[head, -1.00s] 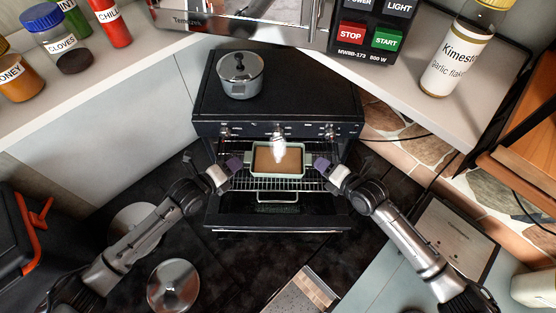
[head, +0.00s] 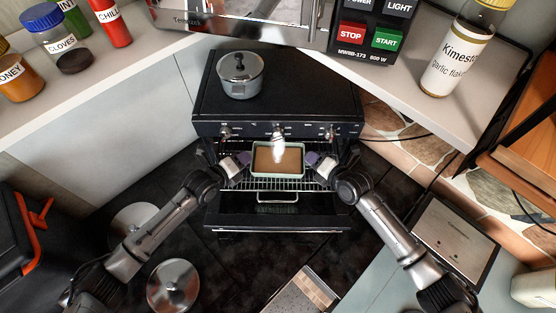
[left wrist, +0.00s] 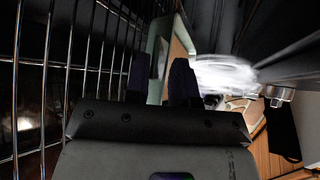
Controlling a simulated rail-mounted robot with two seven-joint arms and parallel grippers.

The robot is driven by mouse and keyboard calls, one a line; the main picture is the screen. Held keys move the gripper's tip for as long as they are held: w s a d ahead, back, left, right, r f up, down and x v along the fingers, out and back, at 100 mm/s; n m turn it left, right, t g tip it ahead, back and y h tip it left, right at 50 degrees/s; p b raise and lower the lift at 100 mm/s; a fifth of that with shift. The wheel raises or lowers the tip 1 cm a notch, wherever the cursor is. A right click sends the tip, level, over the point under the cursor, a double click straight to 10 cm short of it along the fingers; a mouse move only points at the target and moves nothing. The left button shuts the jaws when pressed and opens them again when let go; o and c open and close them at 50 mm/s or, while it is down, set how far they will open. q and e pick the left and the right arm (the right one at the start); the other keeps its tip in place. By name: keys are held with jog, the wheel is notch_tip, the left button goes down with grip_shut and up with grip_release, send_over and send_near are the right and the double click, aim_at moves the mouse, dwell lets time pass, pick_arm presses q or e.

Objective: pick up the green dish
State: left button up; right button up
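The green dish (head: 277,174) is a pale green rectangular pan with brown food in it. It sits level on the oven's wire rack in the head view. In the left wrist view the dish (left wrist: 157,40) shows edge-on, its near end between my two dark finger pads. My left gripper (head: 244,159) is at the dish's left end. In the left wrist view its fingers (left wrist: 160,82) are close together on either side of the green end; I cannot see whether they touch it. My right gripper (head: 312,159) is at the dish's right end, its fingers too small to read.
The oven (head: 277,96) is open, its rack (head: 240,184) below the dish and its front above it. A metal pot (head: 240,76) stands on top. White steam or glare (head: 278,143) hangs over the dish's back edge. Several jars stand on the counters.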

pick_arm(q)
grip_shut()
pick_arm(e)
grip_shut()
pick_arm(q)
jog(key=shift+r, duration=0.3)
pick_arm(e)
jog(key=shift+r, duration=0.2)
